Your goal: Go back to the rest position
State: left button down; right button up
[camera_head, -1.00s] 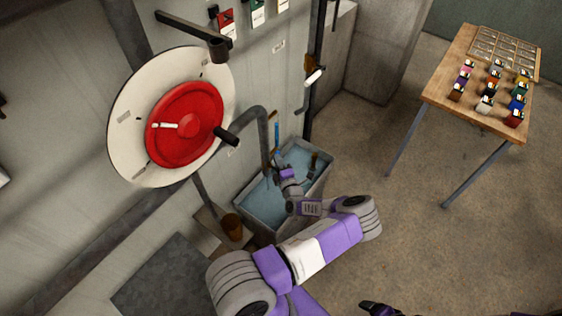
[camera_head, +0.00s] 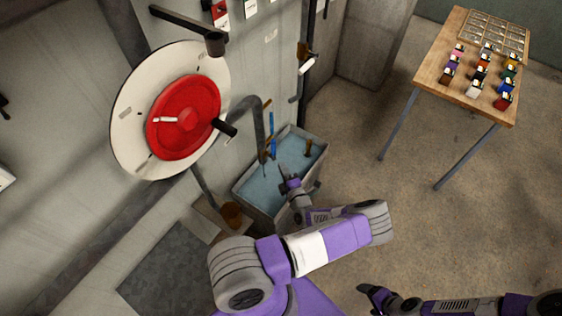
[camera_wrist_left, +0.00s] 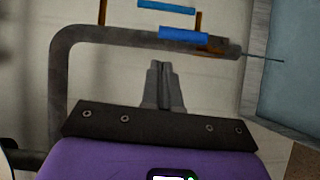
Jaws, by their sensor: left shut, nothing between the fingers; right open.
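My left gripper (camera_head: 284,176) is shut and empty, above the near part of the water trough (camera_head: 303,132). Its two fingers are together in the left wrist view (camera_wrist_left: 161,80). My left arm is bent, with its forearm reaching toward the trough. My right gripper (camera_head: 371,297) is open and empty at the bottom of the head view, over bare floor. Its arm comes in from the lower right.
A grey pipe (camera_head: 256,104) bends down toward the trough and also shows in the left wrist view (camera_wrist_left: 120,37). A red wheel (camera_head: 178,140) is on the left wall. A wooden table (camera_head: 436,75) holds several small coloured items.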

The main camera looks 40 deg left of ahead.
pick_arm(q)
jog(key=shift+d, duration=0.1)
dwell(0.5)
jog(key=s+d+f+n+g+h+b, duration=0.1)
jog(key=s+d+f+n+g+h, duration=0.2)
jog(key=s+n, duration=0.35)
jog(key=s+d+f+n+g+h, duration=0.2)
jog(key=s+f+n+g, duration=0.2)
jog(key=s+n+g, duration=0.25)
jog(key=s+d+f+n+g+h+b, duration=0.1)
jog(key=s+d+f+n+g+h, duration=0.2)
jog(key=s+n, duration=0.4)
jog(key=d+f+n+h+b, duration=0.25)
jog(key=d+n+h, duration=0.65)
jog(key=d+n, duration=0.55)
pick_arm(e)
notch_tip(320, 180, down, 4)
jog(key=shift+r+p, duration=0.2)
jog(key=shift+p, duration=0.2)
pick_arm(q)
jog(key=w+d+r+n+t+h, duration=0.3)
jog(key=w+d+r+n+t, duration=0.3)
jog(key=d+n, duration=0.2)
jog(key=shift+w+d+n, duration=0.2)
jog(key=shift+n, duration=0.55)
pick_arm(e)
jog(key=shift+c, duration=0.4)
